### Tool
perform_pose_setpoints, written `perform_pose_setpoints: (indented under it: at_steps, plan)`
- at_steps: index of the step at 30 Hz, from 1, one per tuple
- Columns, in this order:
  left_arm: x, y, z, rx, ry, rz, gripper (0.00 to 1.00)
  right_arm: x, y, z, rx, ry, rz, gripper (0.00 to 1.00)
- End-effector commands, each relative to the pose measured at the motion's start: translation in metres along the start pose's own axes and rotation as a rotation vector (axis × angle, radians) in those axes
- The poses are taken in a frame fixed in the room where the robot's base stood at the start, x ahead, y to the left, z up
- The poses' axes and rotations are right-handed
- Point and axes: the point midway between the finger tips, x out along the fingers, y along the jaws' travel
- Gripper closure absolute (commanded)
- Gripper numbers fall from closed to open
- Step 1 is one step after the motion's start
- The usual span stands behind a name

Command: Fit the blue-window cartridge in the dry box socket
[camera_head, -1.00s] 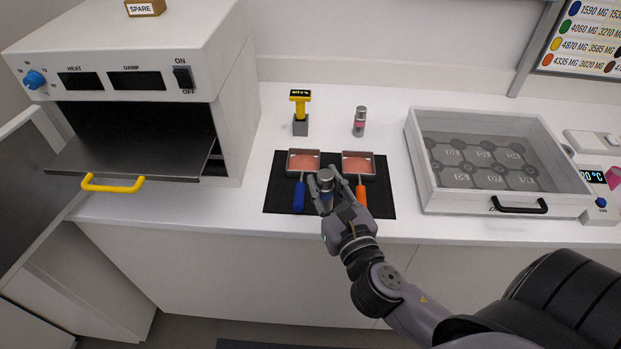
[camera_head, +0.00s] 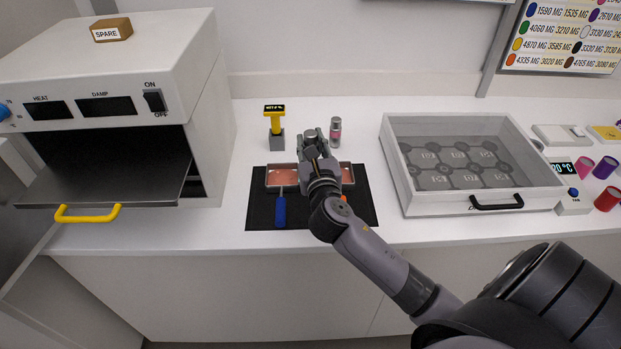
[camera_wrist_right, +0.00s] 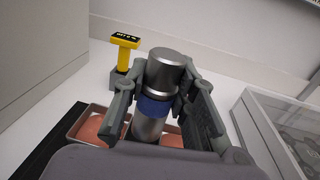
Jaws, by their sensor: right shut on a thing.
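My right gripper (camera_head: 313,140) is shut on a silver cylindrical cartridge (camera_wrist_right: 166,76) with a dark blue band, best seen in the right wrist view. It holds the cartridge upright between its two fingers, over the back of the counter mat. In the head view the fingers mostly hide the cartridge. A similar cartridge with a pink window (camera_head: 335,131) stands on the counter just right of the gripper. No socket is labelled as the dry box; a white cabinet (camera_head: 205,100) with HEAT and DAMP displays stands open at left. My left gripper is out of view.
A black mat (camera_head: 260,212) holds two pans of pink powder (camera_head: 283,177), one with a blue handle. A yellow-topped tool (camera_head: 275,118) stands behind it. A clear-lidded case (camera_head: 393,165) with a black handle is at right.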

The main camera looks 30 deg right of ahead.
Motion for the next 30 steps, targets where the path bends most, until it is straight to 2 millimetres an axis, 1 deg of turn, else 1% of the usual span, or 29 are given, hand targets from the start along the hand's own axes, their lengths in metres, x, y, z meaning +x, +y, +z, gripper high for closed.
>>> perform_pose_setpoints:
  at_steps: [1,4,7,11,18,21,30]
  plan:
    - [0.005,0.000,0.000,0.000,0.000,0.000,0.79,0.000,0.000,-0.018,0.000,0.006,-0.001,1.00]
    - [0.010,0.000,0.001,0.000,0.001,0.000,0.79,0.000,0.001,-0.040,0.000,0.004,0.000,1.00]
    - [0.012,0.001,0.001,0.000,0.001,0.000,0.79,0.000,0.001,-0.053,-0.001,0.001,0.001,1.00]
    - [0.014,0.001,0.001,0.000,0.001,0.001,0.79,0.000,0.001,-0.061,0.000,-0.001,0.000,1.00]
    - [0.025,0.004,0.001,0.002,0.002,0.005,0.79,0.000,0.002,-0.097,0.000,0.001,0.001,1.00]
    - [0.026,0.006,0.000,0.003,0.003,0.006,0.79,0.000,0.002,-0.103,0.001,0.001,0.001,1.00]
    - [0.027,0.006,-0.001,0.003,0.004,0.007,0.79,0.000,0.002,-0.103,0.000,-0.001,0.001,1.00]
